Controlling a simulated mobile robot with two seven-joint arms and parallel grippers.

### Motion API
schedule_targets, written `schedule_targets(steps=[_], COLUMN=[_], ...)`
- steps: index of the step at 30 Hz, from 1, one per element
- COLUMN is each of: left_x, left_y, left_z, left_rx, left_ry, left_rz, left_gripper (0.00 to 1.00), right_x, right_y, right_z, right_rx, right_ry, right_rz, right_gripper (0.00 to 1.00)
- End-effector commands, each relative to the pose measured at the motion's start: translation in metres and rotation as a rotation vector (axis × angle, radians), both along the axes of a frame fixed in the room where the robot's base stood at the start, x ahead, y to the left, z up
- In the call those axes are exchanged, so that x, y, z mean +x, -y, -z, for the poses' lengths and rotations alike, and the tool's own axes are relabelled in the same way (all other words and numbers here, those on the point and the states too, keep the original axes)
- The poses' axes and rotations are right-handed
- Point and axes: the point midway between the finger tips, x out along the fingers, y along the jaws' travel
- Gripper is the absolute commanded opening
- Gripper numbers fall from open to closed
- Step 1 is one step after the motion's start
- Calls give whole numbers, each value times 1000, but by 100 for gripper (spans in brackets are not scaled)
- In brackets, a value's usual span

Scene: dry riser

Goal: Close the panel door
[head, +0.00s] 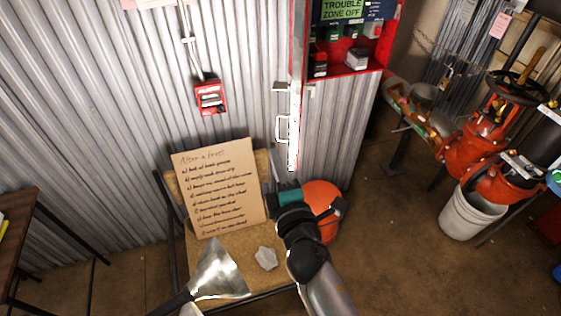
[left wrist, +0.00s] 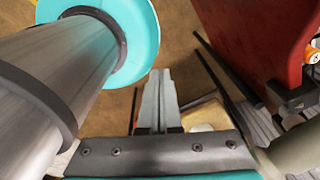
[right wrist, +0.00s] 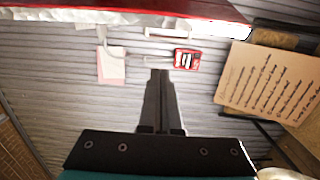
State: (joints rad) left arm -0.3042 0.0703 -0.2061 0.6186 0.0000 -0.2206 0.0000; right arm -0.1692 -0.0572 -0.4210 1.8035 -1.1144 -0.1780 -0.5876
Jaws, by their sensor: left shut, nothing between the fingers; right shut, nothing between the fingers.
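The panel is a red box (head: 345,72) on the corrugated wall at upper middle in the head view. Its door (head: 295,110) stands open, seen nearly edge-on, with a pale handle (head: 281,128) on its left side. A red strip, likely the door (right wrist: 130,10), crosses the top of the right wrist view. My right gripper (head: 274,165) is shut and empty, just left of the door's lower end; whether it touches cannot be told. It also shows in the right wrist view (right wrist: 160,75). My left gripper (left wrist: 158,75) is shut and empty; a red surface (left wrist: 255,40) lies right of it.
A red call point (head: 210,97) is on the wall. Red valves (head: 480,140) and a white bucket (head: 470,214) stand at right. Open floor (head: 400,240) lies between.

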Motion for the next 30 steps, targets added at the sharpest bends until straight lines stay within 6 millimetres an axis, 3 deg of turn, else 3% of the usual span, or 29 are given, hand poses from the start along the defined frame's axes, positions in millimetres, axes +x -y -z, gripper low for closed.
schedule_targets(steps=[13,21,30], left_x=[2,6,6], left_y=[-8,-11,-11], left_z=[2,-13,-13], left_rx=[11,14,14], left_ry=[4,8,8], left_rz=[-4,-4,-4], left_gripper=[0,0,0], right_x=[72,66,65], right_y=[-18,18,23], right_z=[0,0,1], right_rx=[1,0,2], right_ry=[-1,-2,-3], right_rz=[1,1,1], right_gripper=[0,0,0])
